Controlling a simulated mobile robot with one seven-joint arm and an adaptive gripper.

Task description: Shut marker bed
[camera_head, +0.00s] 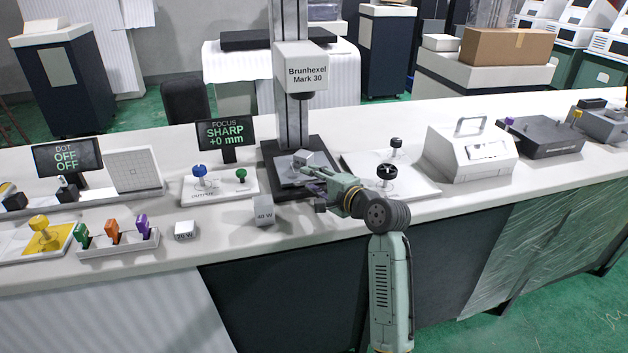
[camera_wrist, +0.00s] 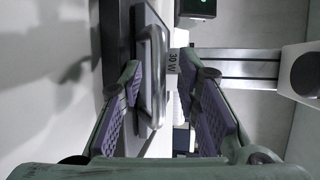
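The marker, labelled Brunhexel Mark 30 (camera_head: 307,75), stands on a tall column at the back of the bench. Its dark bed (camera_head: 272,160) lies below the head, with a grey plate and a small grey block (camera_head: 303,158) on it. My gripper (camera_head: 308,174) reaches in low over the bed from the right. In the wrist view my gripper (camera_wrist: 168,105) has its two purple-padded fingers apart. A grey bar-like part (camera_wrist: 155,45) of the bed lies ahead, nearer the left finger. Contact cannot be told.
A block marked 40 W (camera_head: 264,212) stands in front of the bed. The focus knob board (camera_head: 215,193) is to its left, a board with black knobs (camera_head: 400,180) to its right. A white handled box (camera_head: 468,155) stands farther right.

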